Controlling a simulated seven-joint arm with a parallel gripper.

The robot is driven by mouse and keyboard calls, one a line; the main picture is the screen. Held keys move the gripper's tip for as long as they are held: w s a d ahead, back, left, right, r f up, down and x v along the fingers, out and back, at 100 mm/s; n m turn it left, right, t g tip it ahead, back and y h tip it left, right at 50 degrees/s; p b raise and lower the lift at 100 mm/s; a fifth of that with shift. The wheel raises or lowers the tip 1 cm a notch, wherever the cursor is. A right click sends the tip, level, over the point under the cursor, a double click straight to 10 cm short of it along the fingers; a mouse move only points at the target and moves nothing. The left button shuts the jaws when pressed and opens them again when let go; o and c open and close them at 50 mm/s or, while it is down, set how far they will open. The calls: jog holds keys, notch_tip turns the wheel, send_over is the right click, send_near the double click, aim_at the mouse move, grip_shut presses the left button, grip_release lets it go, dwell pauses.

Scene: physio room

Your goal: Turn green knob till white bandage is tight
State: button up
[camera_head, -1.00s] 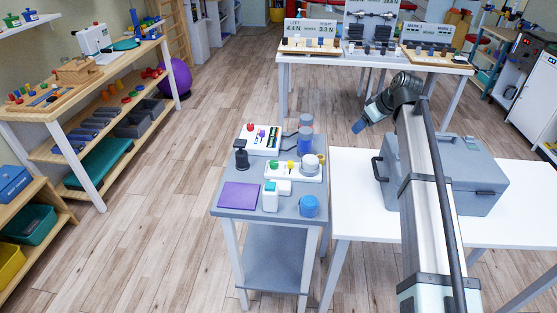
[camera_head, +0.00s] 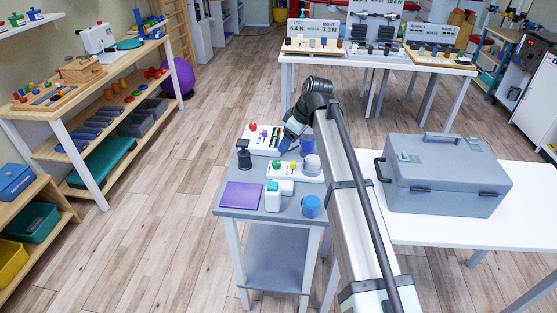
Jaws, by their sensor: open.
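A small green knob (camera_head: 272,168) stands at the left end of a white board (camera_head: 296,178) on the small grey table. A yellow knob (camera_head: 292,166) is beside it. A pale round roll (camera_head: 312,162) sits at the board's right end; it may be the white bandage, but its tightness cannot be seen. My gripper (camera_head: 284,145) is open and points down and left above the table's back part, behind the board and apart from the green knob. The gripper and my arm hide part of the table's back right corner.
On the small table (camera_head: 232,211) are a purple pad (camera_head: 242,195), a white bottle (camera_head: 273,196), a blue cup (camera_head: 311,206), a black device (camera_head: 244,158) and another white board (camera_head: 259,139). A grey case (camera_head: 445,180) fills much of the white table at right.

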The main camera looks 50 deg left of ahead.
aim_at(276, 163)
jog(key=x, duration=1)
jog(key=shift+c, duration=0.2)
jog(key=c, duration=1)
jog(key=m+t, duration=0.1)
jog(key=m, duration=0.2)
jog(key=shift+s+d+m, duration=0.15)
jog(key=shift+m, duration=0.25)
jog(key=m+t, duration=0.2)
jog(key=m, duration=0.2)
jog(key=shift+s, duration=0.15)
jog(key=m, duration=0.2)
jog(key=m+t, duration=0.1)
jog(key=m, duration=0.1)
jog(key=shift+s+a+m+t+h, duration=0.2)
jog(key=shift+m+t+h, duration=0.1)
jog(key=shift+m+h, duration=0.1)
jog(key=shift+a+m+t+h, duration=0.1)
jog(key=shift+m+t+h, duration=0.45)
jog(key=shift+m, duration=1.55)
